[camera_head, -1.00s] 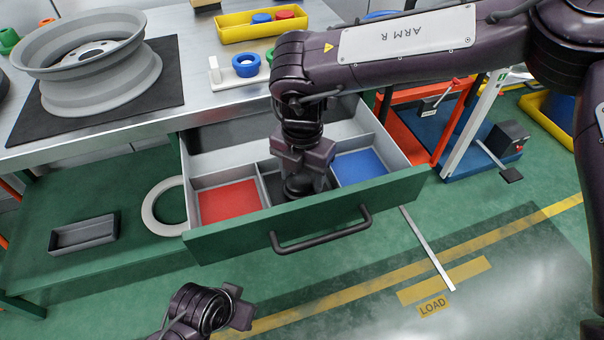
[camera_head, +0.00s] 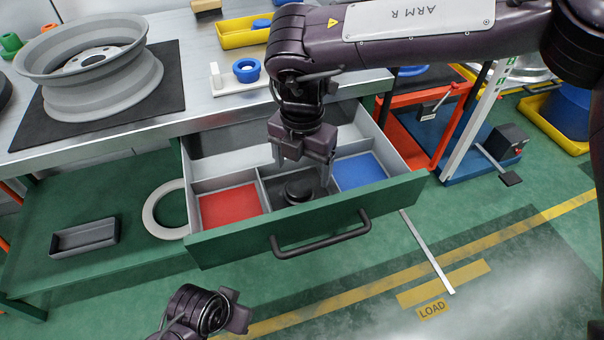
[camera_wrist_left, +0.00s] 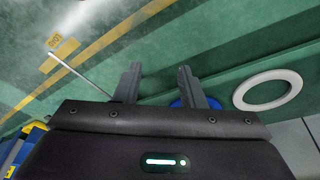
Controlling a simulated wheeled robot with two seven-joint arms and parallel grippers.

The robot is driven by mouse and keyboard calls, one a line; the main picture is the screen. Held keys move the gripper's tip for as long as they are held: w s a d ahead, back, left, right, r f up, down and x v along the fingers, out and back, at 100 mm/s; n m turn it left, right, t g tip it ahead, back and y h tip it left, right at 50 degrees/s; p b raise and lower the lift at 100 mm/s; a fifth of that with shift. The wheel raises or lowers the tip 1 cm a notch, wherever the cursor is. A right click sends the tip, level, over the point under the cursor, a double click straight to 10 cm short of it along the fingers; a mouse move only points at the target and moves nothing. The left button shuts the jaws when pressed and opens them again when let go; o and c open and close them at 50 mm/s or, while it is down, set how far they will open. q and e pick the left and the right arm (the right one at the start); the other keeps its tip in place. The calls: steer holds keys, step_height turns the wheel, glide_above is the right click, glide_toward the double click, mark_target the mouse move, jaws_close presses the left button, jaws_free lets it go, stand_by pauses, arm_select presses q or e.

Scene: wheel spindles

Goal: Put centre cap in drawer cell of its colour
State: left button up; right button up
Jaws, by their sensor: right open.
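The open drawer (camera_head: 232,246) has a red cell (camera_head: 230,206), a dark middle cell (camera_head: 270,184) and a blue cell (camera_head: 360,171). A black round centre cap (camera_head: 298,190) lies in the dark middle cell. My right gripper (camera_head: 302,172) is open, pointing down just above the cap, and its fingers look clear of it. My left gripper (camera_wrist_left: 160,78) is open and empty, with its fingers apart in the left wrist view. In the head view the left wrist shows low, in front of the drawer.
A wheel rim (camera_head: 85,75) stands on a dark mat on the bench. A white ring (camera_head: 160,212) and grey tray (camera_head: 85,236) lie below. The floor in front is open.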

mark_target(302, 183)
arm_select(q)
steer(key=shift+s+a+r+g+y+p, duration=0.15)
steer(key=shift+a+g+p, duration=0.1)
steer(key=shift+a, duration=0.2)
steer(key=shift+s+a+r+g+y+p, duration=0.15)
steer(key=shift+a+p, duration=0.1)
steer(key=shift+a, duration=0.15)
arm_select(e)
step_height(302, 183, up, 8)
steer(key=shift+f, duration=0.25)
